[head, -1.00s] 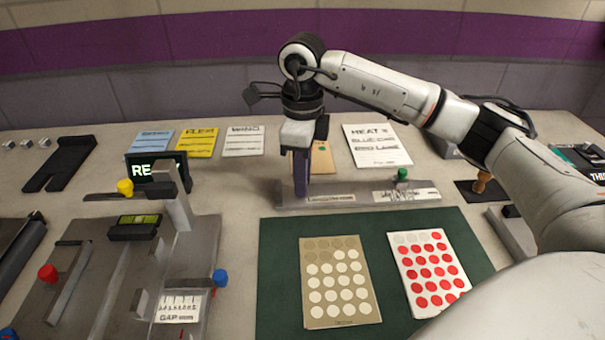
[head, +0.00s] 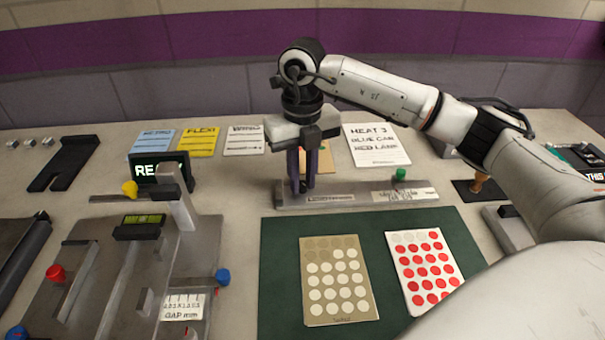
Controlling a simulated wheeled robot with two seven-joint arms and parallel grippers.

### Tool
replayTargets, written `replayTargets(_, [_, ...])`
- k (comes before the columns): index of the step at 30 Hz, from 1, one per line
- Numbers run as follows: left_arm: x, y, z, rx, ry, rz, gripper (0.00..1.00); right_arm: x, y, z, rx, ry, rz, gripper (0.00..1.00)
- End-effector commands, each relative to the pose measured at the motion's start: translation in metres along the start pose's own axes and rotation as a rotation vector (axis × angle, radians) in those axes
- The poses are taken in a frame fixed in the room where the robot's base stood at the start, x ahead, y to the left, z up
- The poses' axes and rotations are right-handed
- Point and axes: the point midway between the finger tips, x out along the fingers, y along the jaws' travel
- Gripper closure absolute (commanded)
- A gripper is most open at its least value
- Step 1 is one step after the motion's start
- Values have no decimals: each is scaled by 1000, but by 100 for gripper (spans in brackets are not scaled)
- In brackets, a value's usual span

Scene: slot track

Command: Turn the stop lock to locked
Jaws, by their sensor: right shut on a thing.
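My right gripper (head: 304,190) points straight down over the left part of a long grey bar fixture (head: 365,196) at the back of the table. Its fingers are close together and shut on a small part there, which the fingers hide. A green knob (head: 399,174) stands upright near the right end of this fixture. The fixture bears small labels that I cannot read, so I cannot tell which part is named the stop lock or its setting. My left gripper is not in view.
A grey gauge fixture (head: 205,240) with yellow (head: 129,188), red (head: 55,272) and blue (head: 222,276) knobs stands at left. A black display (head: 178,163) is behind it. A green mat (head: 283,270) with two dotted cards lies in front. Paper cards lie at the back.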

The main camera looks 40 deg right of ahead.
Motion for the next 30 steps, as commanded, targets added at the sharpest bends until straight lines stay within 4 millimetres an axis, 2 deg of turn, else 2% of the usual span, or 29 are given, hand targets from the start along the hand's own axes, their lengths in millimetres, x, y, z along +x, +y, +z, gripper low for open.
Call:
replayTargets(15, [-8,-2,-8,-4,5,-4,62,-2,0,1,457,-2,0,100])
replayTargets(22, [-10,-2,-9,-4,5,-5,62,-2,0,1,588,-2,0,100])
replayTargets(30, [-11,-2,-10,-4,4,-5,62,-2,0,1,661,-3,1,100])
